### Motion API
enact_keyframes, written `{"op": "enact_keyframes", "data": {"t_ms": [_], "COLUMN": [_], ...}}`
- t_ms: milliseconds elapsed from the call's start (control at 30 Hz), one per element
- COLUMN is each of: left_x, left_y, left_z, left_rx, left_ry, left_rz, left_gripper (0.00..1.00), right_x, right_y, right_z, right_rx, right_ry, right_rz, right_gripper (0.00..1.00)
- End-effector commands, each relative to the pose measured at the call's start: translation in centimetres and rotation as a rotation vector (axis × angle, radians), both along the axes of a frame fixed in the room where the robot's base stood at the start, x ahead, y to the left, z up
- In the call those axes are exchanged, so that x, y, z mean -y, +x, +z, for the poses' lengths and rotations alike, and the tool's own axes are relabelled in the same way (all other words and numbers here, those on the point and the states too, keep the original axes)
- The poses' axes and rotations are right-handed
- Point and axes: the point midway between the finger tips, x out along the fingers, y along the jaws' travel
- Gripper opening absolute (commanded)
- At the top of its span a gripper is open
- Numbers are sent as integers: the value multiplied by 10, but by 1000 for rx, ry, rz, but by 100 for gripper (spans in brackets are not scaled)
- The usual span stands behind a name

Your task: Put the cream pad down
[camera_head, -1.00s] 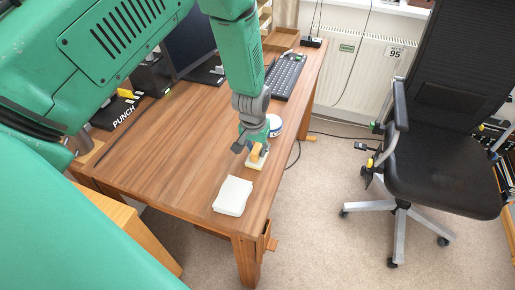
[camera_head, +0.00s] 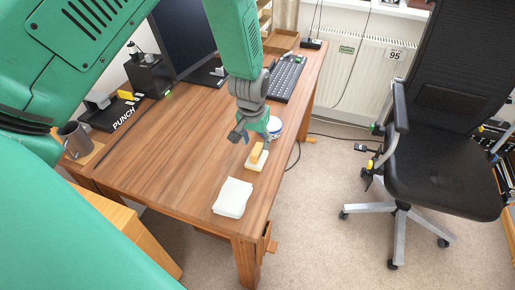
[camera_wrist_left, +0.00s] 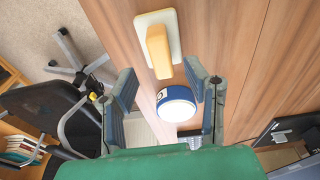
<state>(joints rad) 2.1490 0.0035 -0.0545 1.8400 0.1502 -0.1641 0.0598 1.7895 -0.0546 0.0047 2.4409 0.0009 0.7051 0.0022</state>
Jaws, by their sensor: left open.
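My right gripper is not in view.
A white square stack (camera_head: 233,197) lies in front of the pad. A blue and white round tin (camera_head: 275,127) stands behind it, beside my gripper. A keyboard (camera_head: 284,77) and monitor are farther back. The desk's (camera_head: 170,150) left middle is clear. An office chair (camera_head: 440,165) stands right.

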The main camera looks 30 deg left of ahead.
Motion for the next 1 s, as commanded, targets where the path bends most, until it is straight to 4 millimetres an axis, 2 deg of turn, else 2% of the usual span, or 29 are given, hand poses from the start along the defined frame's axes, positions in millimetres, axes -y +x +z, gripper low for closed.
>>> {"op": "enact_keyframes", "data": {"t_ms": [33,100,233,367,1000], "left_x": [0,1,1,2,2], "left_y": [-1,-3,-6,-8,-9], "left_z": [14,28,50,63,68], "left_rx": [4,3,2,1,-1], "left_ry": [1,1,0,0,1], "left_rz": [0,0,0,-1,-1], "left_gripper": [42,42,42,42,42], "right_x": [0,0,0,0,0], "right_y": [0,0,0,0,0], "right_z": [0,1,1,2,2], "right_rx": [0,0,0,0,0], "right_ry": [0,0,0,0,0], "right_rz": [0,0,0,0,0], "right_gripper": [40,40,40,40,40]}}
